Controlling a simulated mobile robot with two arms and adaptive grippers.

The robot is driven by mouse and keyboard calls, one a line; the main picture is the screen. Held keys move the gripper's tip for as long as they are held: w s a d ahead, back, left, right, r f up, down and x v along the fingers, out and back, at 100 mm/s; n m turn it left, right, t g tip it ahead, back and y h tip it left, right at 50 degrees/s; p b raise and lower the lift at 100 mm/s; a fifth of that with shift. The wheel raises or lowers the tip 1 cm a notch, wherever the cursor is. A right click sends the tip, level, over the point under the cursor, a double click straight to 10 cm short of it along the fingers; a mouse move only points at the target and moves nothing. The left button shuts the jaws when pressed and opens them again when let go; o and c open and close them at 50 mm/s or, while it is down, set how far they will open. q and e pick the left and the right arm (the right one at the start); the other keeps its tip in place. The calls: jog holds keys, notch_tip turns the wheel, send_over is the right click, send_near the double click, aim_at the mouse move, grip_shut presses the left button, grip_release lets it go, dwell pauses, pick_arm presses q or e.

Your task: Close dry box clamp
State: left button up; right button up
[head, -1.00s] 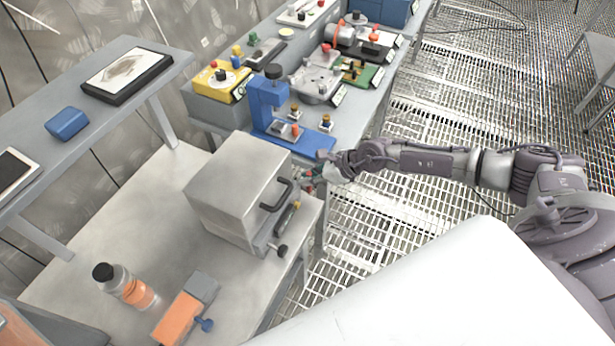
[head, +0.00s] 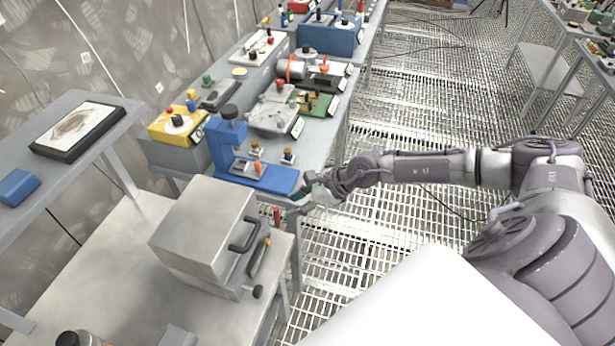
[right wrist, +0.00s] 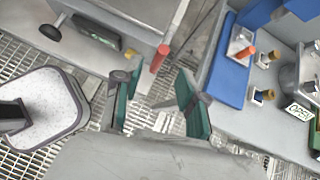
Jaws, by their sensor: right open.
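The dry box is a grey metal box (head: 200,240) with a dark bar handle (head: 246,236) on its front, standing on a low grey bench. A dark lever with a yellow part (head: 259,257) lies along that front. A small upright red grip (head: 277,217) stands by the box's far right corner and also shows in the right wrist view (right wrist: 160,58). I cannot tell the clamp's exact position. My right gripper (head: 303,196) is beyond that corner, beside the blue stand's base. In the right wrist view its green-padded fingers (right wrist: 157,100) are apart and empty, with the red grip ahead of them. My left gripper is out of view.
A blue stand (head: 240,160) sits on the workbench close to my right gripper. Several instruments, including a yellow device (head: 178,128), stand behind it. A grey shelf with a framed tablet (head: 77,131) is at the left. Open grating floor (head: 390,225) lies to the right.

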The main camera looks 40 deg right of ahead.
jog(key=shift+v, duration=2.2)
jog(key=w+f+m+t+b, duration=0.2)
jog(key=w+f+m+t, duration=0.3)
jog(key=f+m, duration=0.85)
jog(key=s+d+f+m+g+h, duration=0.1)
jog(key=s+d+f+m+h, duration=0.15)
jog(key=f+m, duration=0.5)
jog(key=s+d+f+m+g+h, duration=0.1)
jog(key=s+f+m+h, duration=0.2)
jog(key=f+m, duration=0.4)
jog(key=s+a+f+m+g+h+b, duration=0.1)
jog(key=s+a+f+m+g+h, duration=0.2)
jog(key=s+f+m, duration=1.05)
jog(key=s+a+f+g, duration=0.2)
jog(key=s+a+f, duration=0.1)
jog(key=s, duration=0.5)
jog(key=s+a+f+m+g+y, duration=0.1)
jog(key=s+a+f, duration=0.1)
jog(key=s, duration=0.6)
jog(key=s+a+f+g, duration=0.2)
jog(key=s+a+f, duration=0.1)
jog(key=s, duration=0.5)
jog(key=shift+a+f+m+g+y+b, duration=0.3)
jog(key=shift+f+m+y+b, duration=0.1)
jog(key=shift+f, duration=0.35)
